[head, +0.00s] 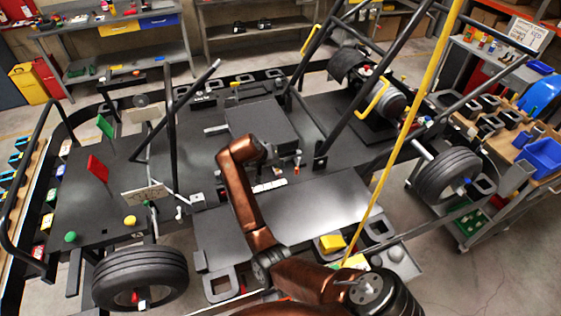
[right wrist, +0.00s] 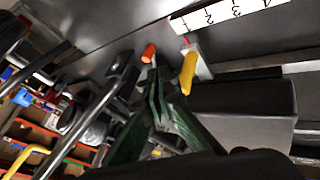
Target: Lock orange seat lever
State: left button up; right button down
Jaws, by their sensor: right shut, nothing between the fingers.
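The orange lever (right wrist: 149,53) stands up just beyond the fingertips in the right wrist view. A small orange-red piece, probably this lever, shows in the head view (head: 297,170) beside the seat base. A yellow lever (right wrist: 188,73) with a pale bracket stands to its right in the wrist view. My right gripper (right wrist: 158,78) has dark green fingers, closed and empty, with the tips just below the orange lever; I cannot tell whether they touch it. In the head view my right wrist reaches over the kart's middle and the fingertips are hard to make out. My left gripper is not in view.
A white number strip (right wrist: 225,12) lies near the levers. The kart frame has black tubes (head: 170,110) and a slanting yellow pole (head: 408,125). A dark seat-like block (head: 258,122) stands behind my wrist. Wheels (head: 140,278) and loaded shelves (head: 160,25) surround the kart.

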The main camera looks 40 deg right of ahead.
jog(key=x, duration=0.9)
jog(key=shift+s+d, duration=0.1)
jog(key=shift+s, duration=0.15)
jog(key=shift+w+d+f, duration=0.1)
jog(key=shift+d+f, duration=0.15)
jog(key=shift+f, duration=0.1)
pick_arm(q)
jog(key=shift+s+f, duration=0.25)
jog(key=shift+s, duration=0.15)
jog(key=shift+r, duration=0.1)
